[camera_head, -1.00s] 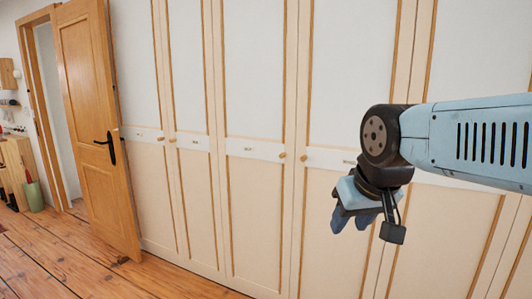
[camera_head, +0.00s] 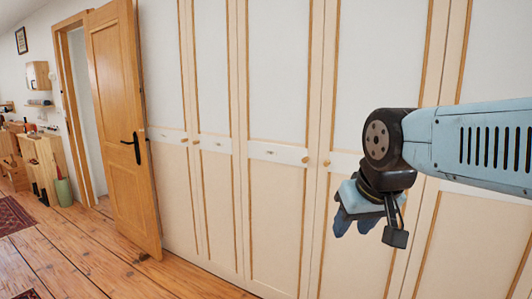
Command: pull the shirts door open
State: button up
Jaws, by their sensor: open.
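A row of tall cream wardrobe doors with wooden trim fills the middle and right of the head view. Each has a pale band with a small label and a round wooden knob. The labels are too small to read, so I cannot tell which is the shirts door. One closed door (camera_head: 276,200) has its label left of its knob (camera_head: 305,160); another knob (camera_head: 327,162) is just right of it. My gripper (camera_head: 355,222) points downward, open and empty, in front of the door to the right. My arm and gripper hide part of that door's band.
An open wooden room door (camera_head: 122,130) with a black handle stands at left, beside the wardrobe. Wooden furniture (camera_head: 45,165), a green vase-like object (camera_head: 63,192) and a red rug (camera_head: 12,214) are farther left. The plank floor (camera_head: 95,255) is clear in front.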

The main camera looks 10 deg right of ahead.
aim_at(281, 42)
jog(key=u, duration=0.05)
jog(key=i, duration=0.7)
jog(key=z, duration=0.05)
jog(key=k, duration=1.05)
jog(key=z, duration=0.45)
jog(key=i, duration=1.55)
jog(key=u, duration=0.35)
